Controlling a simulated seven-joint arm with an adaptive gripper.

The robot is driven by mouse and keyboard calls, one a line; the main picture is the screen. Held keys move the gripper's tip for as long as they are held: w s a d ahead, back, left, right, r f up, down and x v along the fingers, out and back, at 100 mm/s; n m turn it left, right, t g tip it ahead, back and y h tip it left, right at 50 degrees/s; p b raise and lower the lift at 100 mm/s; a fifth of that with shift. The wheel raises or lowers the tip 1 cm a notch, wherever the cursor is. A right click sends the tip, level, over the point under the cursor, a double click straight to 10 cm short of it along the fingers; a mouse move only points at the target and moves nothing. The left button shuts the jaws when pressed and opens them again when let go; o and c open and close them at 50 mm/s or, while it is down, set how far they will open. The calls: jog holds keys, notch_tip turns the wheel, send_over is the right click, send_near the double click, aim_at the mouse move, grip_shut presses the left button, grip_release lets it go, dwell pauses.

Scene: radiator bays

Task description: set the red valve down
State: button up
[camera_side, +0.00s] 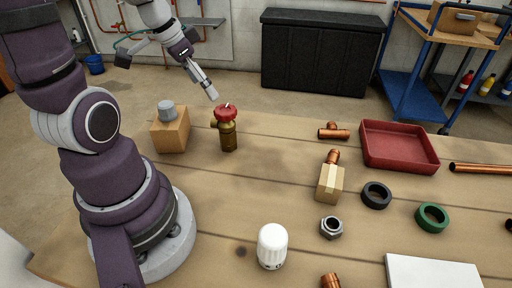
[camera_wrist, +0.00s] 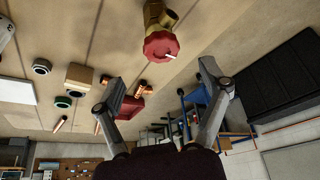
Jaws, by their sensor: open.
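The red valve (camera_side: 228,134) has a brass body and a red handwheel on top. In the side view it stands upright on the wooden table, right of a wooden block. My gripper (camera_side: 210,91) is above and behind it, close to the handwheel but apart from it. In the wrist view the valve (camera_wrist: 160,44) shows beyond the fingertips, with its handwheel toward me. There my gripper (camera_wrist: 164,82) is open, with nothing between its two fingers.
The wooden block (camera_side: 171,132) with a grey knob on top stands left of the valve. A copper elbow in a block (camera_side: 330,183), a white thermostatic head (camera_side: 272,246), a hex nut (camera_side: 331,227), rings and a red tray (camera_side: 399,165) lie to the right. Table around the valve's front is clear.

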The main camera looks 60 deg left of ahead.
jog(key=s+d+r, duration=0.1)
jog(key=d+r, duration=0.1)
jog(key=d, duration=0.4)
jog(key=s+d+r+t, duration=0.1)
jog(key=d+r, duration=0.2)
jog(key=d, duration=0.3)
jog(key=shift+s+d+r, duration=0.15)
jog(key=shift+s, duration=0.1)
